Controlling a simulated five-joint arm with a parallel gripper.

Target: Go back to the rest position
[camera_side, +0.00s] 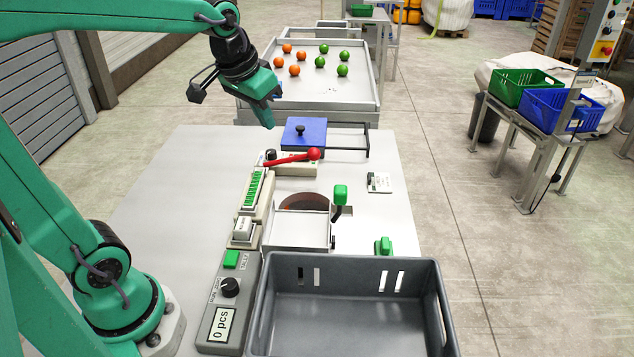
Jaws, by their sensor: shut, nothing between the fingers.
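My gripper (268,122) is green with a black wrist. It points down in the air over the far end of the white worktable (150,200), left of the blue block (303,132) with a black knob. Its fingers are shut with nothing between them. A red-handled lever (292,158) on a beige base is below and to the right of the gripper, apart from it.
A grey bin (345,300) stands at the near edge. A control panel (228,305) reading "0 pcs" is left of it. A green-handled lever (340,196) stands mid-table. Beyond is a tray (350,95) with orange and green balls. The table's left part is clear.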

